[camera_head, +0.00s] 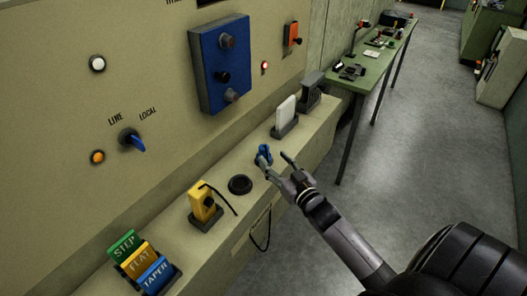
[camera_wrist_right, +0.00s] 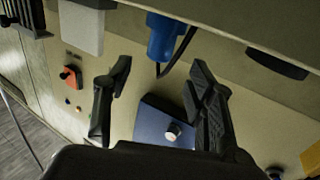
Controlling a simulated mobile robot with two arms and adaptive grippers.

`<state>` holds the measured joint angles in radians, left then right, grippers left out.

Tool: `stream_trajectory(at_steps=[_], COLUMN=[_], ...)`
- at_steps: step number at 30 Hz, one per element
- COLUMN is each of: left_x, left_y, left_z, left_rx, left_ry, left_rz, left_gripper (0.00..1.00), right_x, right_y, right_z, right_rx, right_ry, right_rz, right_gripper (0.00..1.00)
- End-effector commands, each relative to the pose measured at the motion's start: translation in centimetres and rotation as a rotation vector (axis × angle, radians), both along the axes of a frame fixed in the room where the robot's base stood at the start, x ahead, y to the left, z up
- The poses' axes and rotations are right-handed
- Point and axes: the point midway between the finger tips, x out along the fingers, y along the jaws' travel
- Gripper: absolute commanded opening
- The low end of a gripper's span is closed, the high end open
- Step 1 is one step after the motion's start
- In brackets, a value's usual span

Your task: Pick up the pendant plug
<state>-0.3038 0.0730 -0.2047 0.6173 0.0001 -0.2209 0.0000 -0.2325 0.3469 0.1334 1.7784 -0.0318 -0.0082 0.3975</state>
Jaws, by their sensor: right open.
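The pendant plug is a small blue piece (camera_head: 264,152) on the ledge, close to my right gripper (camera_head: 275,159) and partly hidden by a finger in the head view. In the right wrist view the blue plug (camera_wrist_right: 165,38) has a dark cable and lies just beyond the tips of my open right gripper (camera_wrist_right: 161,75), roughly in line with the gap. The fingers are empty. I cannot tell whether a fingertip touches the plug. My left gripper is out of view.
A black round socket (camera_head: 239,185) and a yellow pendant (camera_head: 203,203) with a black cable stand on the ledge (camera_head: 170,238). A white block (camera_head: 285,112) stands farther along. The wall carries a blue control box (camera_head: 220,62).

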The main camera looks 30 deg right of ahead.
Motion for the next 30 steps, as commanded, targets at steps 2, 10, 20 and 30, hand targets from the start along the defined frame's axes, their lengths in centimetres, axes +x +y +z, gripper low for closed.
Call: stream_trajectory(at_steps=[2, 10, 20, 30], left_x=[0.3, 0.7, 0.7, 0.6], left_y=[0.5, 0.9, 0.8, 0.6], left_z=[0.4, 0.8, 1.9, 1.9], left_rx=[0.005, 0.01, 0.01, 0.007], left_ry=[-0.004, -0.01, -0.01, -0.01], left_rz=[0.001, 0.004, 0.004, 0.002], left_gripper=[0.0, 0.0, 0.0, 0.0], right_x=[1.3, 3.1, 7.2, 7.6], right_y=[-0.1, -0.2, -0.5, -0.4], right_z=[0.2, 0.0, -0.4, -0.5], right_rx=[0.0, 0.002, 0.002, 0.001], right_ry=[-0.001, 0.0, 0.0, 0.001], right_rz=[-0.001, 0.0, -0.001, 0.0], right_gripper=[0.51, 0.51, 0.51, 0.49])
